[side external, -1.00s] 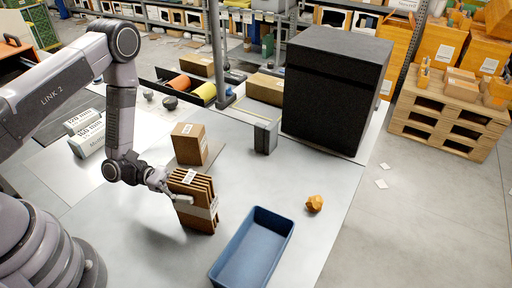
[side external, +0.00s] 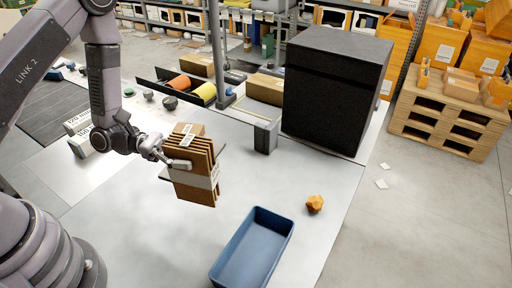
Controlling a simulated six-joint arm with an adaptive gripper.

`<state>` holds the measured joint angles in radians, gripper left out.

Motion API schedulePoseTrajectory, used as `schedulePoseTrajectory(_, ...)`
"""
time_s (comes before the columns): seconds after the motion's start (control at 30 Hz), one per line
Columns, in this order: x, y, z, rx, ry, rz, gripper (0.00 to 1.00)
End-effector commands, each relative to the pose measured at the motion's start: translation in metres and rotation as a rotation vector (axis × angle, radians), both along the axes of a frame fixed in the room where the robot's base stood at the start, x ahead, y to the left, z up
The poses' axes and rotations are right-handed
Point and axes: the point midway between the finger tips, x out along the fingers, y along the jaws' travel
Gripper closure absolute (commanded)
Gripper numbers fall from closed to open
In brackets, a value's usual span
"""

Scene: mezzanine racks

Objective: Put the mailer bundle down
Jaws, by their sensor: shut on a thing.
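The mailer bundle (side external: 205,182) is a stack of upright brown cardboard mailers with a pale band around it. It is in the middle left of the side external view. My gripper (side external: 180,165) is shut on the bundle's left side and holds it upright, seemingly a little above the grey table (side external: 130,235). The fingertips are partly hidden against the mailers.
A black cabinet (side external: 335,95) and grey post (side external: 265,138) stand behind. Table left of the tray is clear.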

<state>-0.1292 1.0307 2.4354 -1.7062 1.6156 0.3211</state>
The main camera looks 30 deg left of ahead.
Motion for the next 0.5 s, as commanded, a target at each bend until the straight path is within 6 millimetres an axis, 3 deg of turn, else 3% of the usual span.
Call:
schedulePoseTrajectory(0.23,0.087,-0.032,-0.02,-0.003,-0.007,0.198,0.84)
schedulePoseTrajectory(0.4,0.144,-0.056,-0.018,-0.005,-0.007,0.362,0.84)
schedulePoseTrajectory(0.5,0.167,-0.067,-0.014,-0.004,-0.006,0.435,0.84)
